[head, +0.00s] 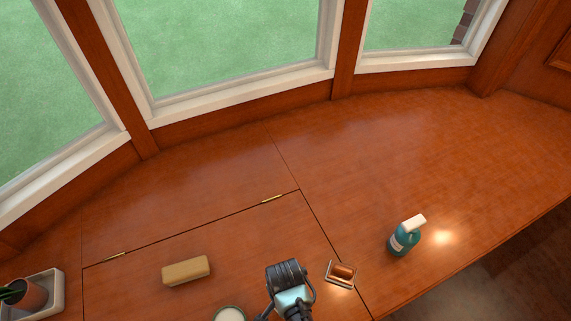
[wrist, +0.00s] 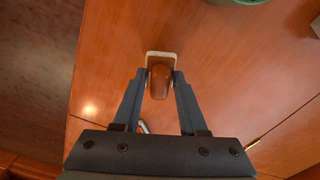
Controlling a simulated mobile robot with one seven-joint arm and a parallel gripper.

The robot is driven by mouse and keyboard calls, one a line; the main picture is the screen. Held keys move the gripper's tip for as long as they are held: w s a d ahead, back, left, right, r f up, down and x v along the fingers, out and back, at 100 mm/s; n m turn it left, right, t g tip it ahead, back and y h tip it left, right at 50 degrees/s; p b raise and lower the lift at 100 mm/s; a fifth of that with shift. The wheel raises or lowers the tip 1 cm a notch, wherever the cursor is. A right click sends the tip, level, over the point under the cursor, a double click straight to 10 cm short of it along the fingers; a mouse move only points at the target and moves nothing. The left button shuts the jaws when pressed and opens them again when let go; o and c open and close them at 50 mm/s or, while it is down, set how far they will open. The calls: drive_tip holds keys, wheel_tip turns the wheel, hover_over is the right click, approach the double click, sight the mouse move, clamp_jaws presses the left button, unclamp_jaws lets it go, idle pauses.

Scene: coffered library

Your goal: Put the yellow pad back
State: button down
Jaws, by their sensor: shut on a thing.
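The yellow pad (head: 186,270) is a tan-yellow block with rounded edges. It lies flat on the wooden hatch lid, left of my gripper (head: 289,282) and apart from it. In the wrist view a pale edge at the far right may be the pad, but too little shows to tell. I cannot tell whether the held thing touches the wood.
A metal-framed fitting (head: 342,273) sits right of my gripper, by the lid's seam. A teal spray bottle (head: 403,241) stands farther right. A round bowl (head: 229,314) is at the lower edge. A potted plant (head: 30,293) stands in a tray at left. The wood towards the windows is clear.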

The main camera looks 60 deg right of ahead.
drive_tip(key=shift+f, duration=1.1)
drive_tip(key=shift+f, duration=0.15)
drive_tip(key=shift+c, duration=2.2)
unclamp_jaws()
wheel_tip(320, 180, up, 12)
drive_tip(key=p, duration=0.3)
